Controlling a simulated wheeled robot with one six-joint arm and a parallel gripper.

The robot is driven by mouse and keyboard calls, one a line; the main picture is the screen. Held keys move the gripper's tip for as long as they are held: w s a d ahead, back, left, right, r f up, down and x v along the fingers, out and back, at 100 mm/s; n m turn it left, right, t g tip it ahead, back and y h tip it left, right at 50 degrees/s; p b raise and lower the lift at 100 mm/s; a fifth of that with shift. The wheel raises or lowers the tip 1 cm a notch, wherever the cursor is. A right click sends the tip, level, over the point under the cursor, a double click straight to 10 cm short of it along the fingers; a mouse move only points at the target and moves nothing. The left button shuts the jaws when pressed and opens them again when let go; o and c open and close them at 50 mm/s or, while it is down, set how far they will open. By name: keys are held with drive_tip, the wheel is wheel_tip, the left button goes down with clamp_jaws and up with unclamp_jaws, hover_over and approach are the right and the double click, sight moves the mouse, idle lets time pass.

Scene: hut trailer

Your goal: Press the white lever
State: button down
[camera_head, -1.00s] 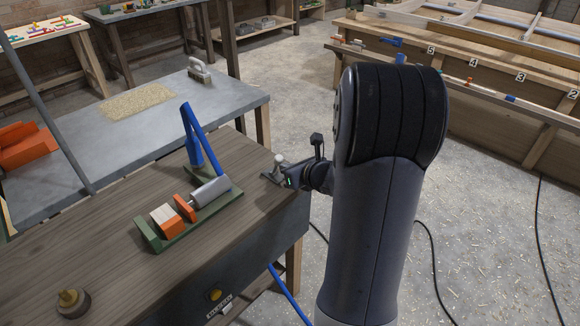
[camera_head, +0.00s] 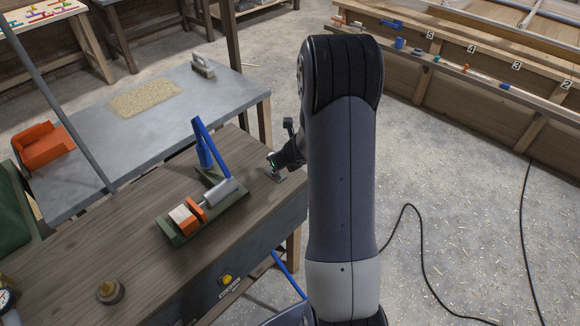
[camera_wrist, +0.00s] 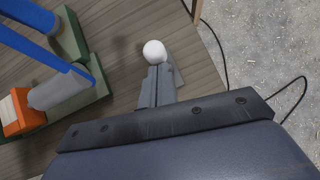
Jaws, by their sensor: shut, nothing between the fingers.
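The white lever shows its round white knob (camera_wrist: 154,51) in the wrist view, just beyond my fingertips. Its grey base plate (camera_head: 279,176) sits at the right end of the dark wooden bench (camera_head: 130,245). My gripper (camera_wrist: 158,75) is shut and empty, with its fingers pointing at the knob. In the head view my gripper (camera_head: 272,164) is low over the base plate, and the knob is mostly hidden there. I cannot tell whether the fingers touch the knob. The lever's stem is hidden behind my fingers.
Left of the lever stands a green vise-like device (camera_head: 205,218) with orange blocks, a grey cylinder and a raised blue handle (camera_head: 212,148). A brass-coloured knob (camera_head: 110,291) is on the bench, and a yellow button (camera_head: 227,280) on its front. A black cable (camera_head: 410,235) lies on the floor.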

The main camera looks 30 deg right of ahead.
drive_tip(key=shift+w+a+r+p, duration=0.15)
drive_tip(key=shift+w+a+p, duration=0.15)
drive_tip(key=shift+w, duration=0.4)
drive_tip(key=shift+w+a+r+p, duration=0.1)
drive_tip(key=shift+w+a+p, duration=0.1)
drive_tip(key=shift+w+p, duration=0.35)
drive_tip(key=shift+w, duration=0.15)
